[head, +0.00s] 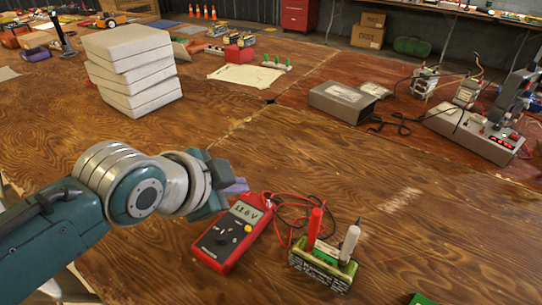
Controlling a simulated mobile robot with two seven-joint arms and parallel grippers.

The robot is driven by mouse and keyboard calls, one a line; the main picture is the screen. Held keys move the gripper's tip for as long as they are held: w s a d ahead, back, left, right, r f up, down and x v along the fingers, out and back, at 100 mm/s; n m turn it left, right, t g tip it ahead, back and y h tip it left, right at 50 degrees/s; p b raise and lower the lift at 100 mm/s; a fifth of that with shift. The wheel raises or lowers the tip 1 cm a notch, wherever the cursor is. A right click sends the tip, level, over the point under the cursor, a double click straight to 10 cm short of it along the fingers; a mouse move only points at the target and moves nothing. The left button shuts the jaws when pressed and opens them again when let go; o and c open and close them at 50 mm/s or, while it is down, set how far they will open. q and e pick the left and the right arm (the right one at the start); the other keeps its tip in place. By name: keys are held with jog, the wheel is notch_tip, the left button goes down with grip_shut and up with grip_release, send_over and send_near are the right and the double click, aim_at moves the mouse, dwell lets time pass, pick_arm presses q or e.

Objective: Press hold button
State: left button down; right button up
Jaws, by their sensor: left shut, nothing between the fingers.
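My right gripper is out of view.
A green block (320,268) with a red probe (315,222) and a white probe (349,242) stands right of the meter, with leads (290,203) between them. A stack of white slabs (132,70) stands behind. A grey box (342,101) sits farther back. The table's middle is clear.

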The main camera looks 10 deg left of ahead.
pick_arm(q)
jog(key=shift+w, duration=0.1)
jog(key=shift+d+f, duration=0.1)
jog(key=b, duration=0.8)
send_over(248, 229)
jog(key=f, duration=0.5)
jog(key=s+f, duration=0.1)
jog(key=f, duration=0.1)
jog(key=shift+a+f, duration=0.35)
jog(key=shift+w+f+b, duration=0.1)
jog(key=shift+f+b, duration=0.2)
jog(key=shift+f, duration=0.15)
dwell(0.6)
jog(key=shift+f, duration=0.45)
jog(key=shift+f+b, duration=0.35)
jog(key=shift+b, duration=0.1)
dwell(0.3)
dwell(0.4)
jog(key=shift+r+p, duration=0.8)
jog(key=shift+p, duration=0.15)
